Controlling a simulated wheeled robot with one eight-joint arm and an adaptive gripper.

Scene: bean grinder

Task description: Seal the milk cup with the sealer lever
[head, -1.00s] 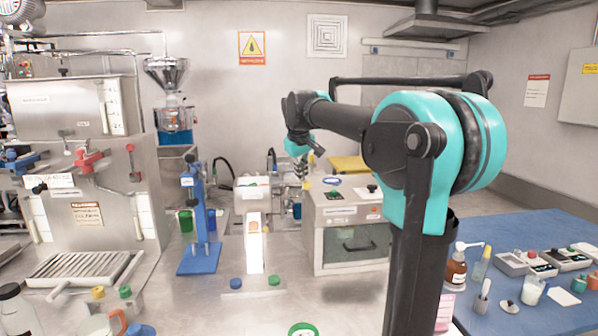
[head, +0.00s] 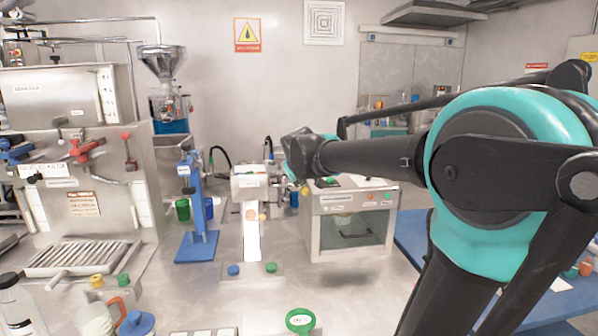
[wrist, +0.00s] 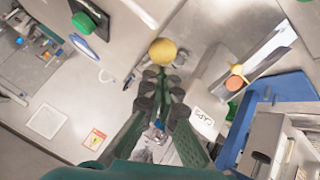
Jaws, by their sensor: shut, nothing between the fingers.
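My gripper (wrist: 162,88) shows in the wrist view with its dark padded fingers close together, shut and empty. A yellow ball knob (wrist: 162,52) lies just beyond the fingertips; contact cannot be told. It also shows small in the head view (head: 304,190), below the end of my arm. I take it for the sealer lever's knob, but its rod is mostly hidden. The white machine labelled caps (wrist: 203,120) is right of the fingers and stands on the counter in the head view (head: 249,182). I cannot make out the milk cup for certain.
A steel box with a window (head: 350,222) stands right of the white machine. A blue stand (head: 197,215) is to its left. Blue and green buttons (head: 252,269) sit in front.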

